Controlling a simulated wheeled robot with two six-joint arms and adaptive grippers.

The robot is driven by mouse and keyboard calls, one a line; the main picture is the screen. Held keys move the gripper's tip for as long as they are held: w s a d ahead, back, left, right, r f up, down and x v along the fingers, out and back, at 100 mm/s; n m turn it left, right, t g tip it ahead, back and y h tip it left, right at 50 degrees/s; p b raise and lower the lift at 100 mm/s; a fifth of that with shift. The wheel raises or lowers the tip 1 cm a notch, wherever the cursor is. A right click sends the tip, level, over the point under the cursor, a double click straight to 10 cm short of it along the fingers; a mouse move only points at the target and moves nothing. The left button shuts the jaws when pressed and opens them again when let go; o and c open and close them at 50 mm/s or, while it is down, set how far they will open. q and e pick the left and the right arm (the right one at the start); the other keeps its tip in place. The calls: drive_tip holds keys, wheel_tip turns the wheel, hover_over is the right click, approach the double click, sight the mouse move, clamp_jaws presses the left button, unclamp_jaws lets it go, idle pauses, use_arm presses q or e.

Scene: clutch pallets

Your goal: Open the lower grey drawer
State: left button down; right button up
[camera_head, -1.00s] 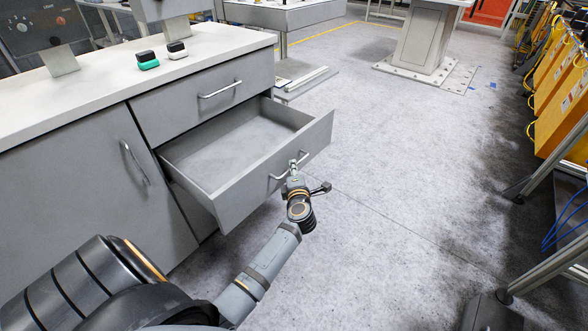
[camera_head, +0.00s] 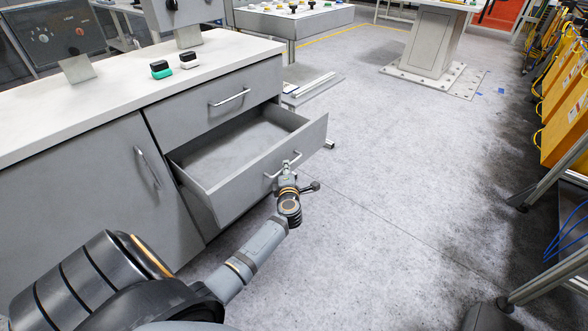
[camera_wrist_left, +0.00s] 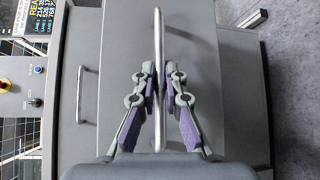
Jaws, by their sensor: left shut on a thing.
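The lower grey drawer (camera_head: 252,175) stands pulled out of the grey cabinet, and its empty inside shows from above. Its bar handle (camera_head: 272,175) is on the front panel. My left gripper (camera_head: 290,163) is at this handle in the head view. In the left wrist view the gripper (camera_wrist_left: 160,85) has its purple-padded fingers on both sides of the handle bar (camera_wrist_left: 159,50), shut on it. The upper drawer (camera_head: 215,103) is closed above. My right gripper is not in view.
A white counter (camera_head: 120,85) tops the cabinet, with a green-and-black block (camera_head: 161,69) and a white-and-black block (camera_head: 189,60) on it. A closed cabinet door (camera_head: 95,185) is at left. Grey floor (camera_head: 400,170) is clear to the right; yellow units (camera_head: 565,125) line the far right.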

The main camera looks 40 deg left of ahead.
use_arm(q)
drive_tip(key=shift+s+a+f, duration=0.1)
drive_tip(key=shift+a+f, duration=0.15)
drive_tip(key=shift+a, duration=0.05)
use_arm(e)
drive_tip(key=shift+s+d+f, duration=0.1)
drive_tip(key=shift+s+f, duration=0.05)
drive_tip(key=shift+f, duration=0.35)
use_arm(q)
drive_tip(key=c, duration=1.7)
unclamp_jaws()
drive_tip(key=v, duration=1.2)
drive_tip(key=shift+r, duration=0.1)
drive_tip(key=shift+a, duration=0.1)
